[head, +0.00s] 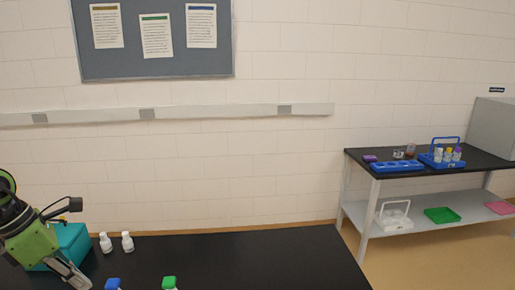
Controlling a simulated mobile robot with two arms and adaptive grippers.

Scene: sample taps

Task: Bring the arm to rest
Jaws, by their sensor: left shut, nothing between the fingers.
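My left arm (28,238) comes in from the left edge, green and black. Its gripper (82,284) is at the lower left, pointing down and to the right over the black bench top, with its fingers shut and nothing seen between them. A teal box (72,242) stands right behind it and is partly hidden by the arm. My right gripper does not show.
Two white bottles (127,241) stand right of the teal box. A blue cap (113,284) and a green cap (169,282) show at the lower edge. The bench's right part (290,262) is clear. A side table (400,172) with a blue rack (398,167) and blue carrier (437,161) stands far right.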

